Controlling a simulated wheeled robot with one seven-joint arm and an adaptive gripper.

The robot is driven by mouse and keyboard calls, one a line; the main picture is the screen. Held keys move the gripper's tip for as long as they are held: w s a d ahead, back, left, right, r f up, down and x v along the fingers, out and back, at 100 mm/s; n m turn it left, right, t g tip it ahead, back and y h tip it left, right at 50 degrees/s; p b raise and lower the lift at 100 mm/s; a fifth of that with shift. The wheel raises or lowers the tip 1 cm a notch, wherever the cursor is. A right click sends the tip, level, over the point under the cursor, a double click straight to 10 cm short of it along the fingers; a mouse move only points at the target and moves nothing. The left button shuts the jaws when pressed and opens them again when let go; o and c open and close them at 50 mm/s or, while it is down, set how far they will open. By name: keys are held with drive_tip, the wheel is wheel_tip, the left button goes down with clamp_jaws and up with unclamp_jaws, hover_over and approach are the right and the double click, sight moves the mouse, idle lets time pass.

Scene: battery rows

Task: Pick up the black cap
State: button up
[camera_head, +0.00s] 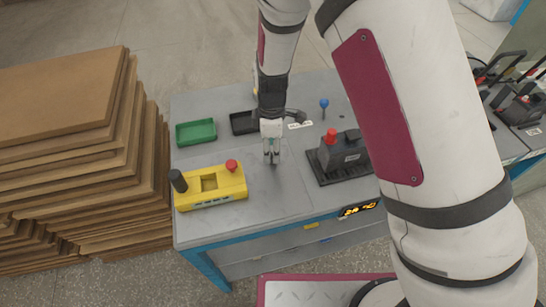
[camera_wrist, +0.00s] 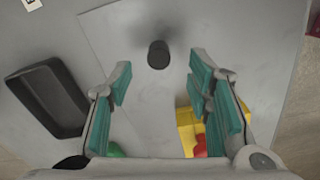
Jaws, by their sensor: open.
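The black cap (camera_wrist: 158,54) is a short, dark, round piece on the grey table top (camera_wrist: 150,110). In the wrist view it sits at top centre, just beyond the fingertips and roughly midway between them, with a soft shadow beside it. My gripper (camera_wrist: 160,78) is open and empty, its teal pads apart on either side. In the head view my gripper (camera_head: 271,157) points down over the middle of the table; I cannot make out the cap clearly there, as the fingers are in the way.
A yellow block (camera_head: 212,187) with a red knob and a black cylinder stands to the left. A green tray (camera_head: 196,122) and a black tray (camera_head: 243,122) lie behind. A dark grey device (camera_head: 343,152) with a red knob stands right, near a blue-topped piece (camera_head: 324,103).

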wheel_tip(320, 180, down, 4)
drive_tip(key=shift+d+f, duration=0.1)
drive_tip(key=shift+d, duration=0.05)
drive_tip(key=shift+c, duration=0.3)
drive_tip(key=c, duration=0.8)
drive_tip(key=shift+r, duration=0.2)
